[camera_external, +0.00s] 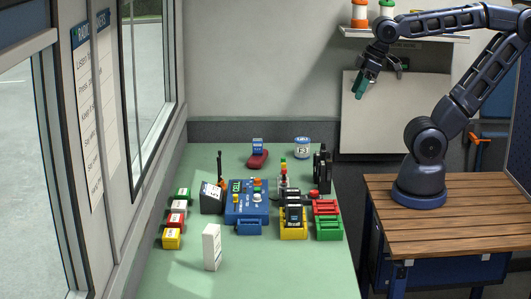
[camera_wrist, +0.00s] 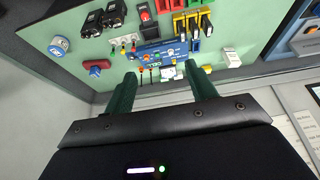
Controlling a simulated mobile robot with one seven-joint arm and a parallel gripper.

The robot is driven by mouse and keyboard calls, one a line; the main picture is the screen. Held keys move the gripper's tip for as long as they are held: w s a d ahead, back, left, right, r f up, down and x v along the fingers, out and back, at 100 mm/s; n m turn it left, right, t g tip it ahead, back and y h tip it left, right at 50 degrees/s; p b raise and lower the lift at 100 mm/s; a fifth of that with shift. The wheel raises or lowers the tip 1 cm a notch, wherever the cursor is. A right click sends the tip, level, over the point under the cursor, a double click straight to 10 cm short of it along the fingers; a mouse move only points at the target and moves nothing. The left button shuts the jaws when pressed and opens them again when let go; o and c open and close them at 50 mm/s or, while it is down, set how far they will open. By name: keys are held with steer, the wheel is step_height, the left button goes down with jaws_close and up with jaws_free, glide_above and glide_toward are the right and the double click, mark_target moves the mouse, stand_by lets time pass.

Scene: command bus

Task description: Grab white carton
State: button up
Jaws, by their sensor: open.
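The white carton (camera_external: 211,247) stands upright on the green tabletop (camera_external: 270,271), near its front left part. In the wrist view the white carton (camera_wrist: 232,58) shows at the upper right, to the right of the fingers. My gripper (camera_external: 374,84) is high above and to the right of the table in the external view, far from the carton. In the wrist view my gripper (camera_wrist: 163,73) has its two green fingers spread with nothing between them.
A blue control panel (camera_external: 246,205) sits mid-table behind the carton. Red, green and yellow boxes (camera_external: 171,237) line the table's left side. Yellow, red and green trays (camera_external: 327,228) stand to the right. A wall and windows border the left. The tabletop right of the carton is clear.

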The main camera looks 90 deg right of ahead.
steer(key=shift+w, duration=0.15)
steer(key=w+a+r+n+g, duration=0.15)
steer(key=w+a+n, duration=0.3)
steer(key=w, duration=0.85)
steer(key=n+g, duration=0.3)
steer(key=n, duration=0.8)
glide_above(213, 229)
steer(key=f, duration=2.4)
steer(key=shift+d, duration=0.2)
steer(key=shift+a+f, duration=0.1)
steer(key=shift+f, duration=0.2)
step_height(213, 229, down, 5)
steer(key=shift+r, duration=0.1)
steer(key=shift+w+f, duration=0.15)
steer(key=shift+f, duration=1.3)
steer(key=shift+w+f, duration=0.15)
steer(key=shift+f, duration=1.3)
steer(key=c, duration=1.1)
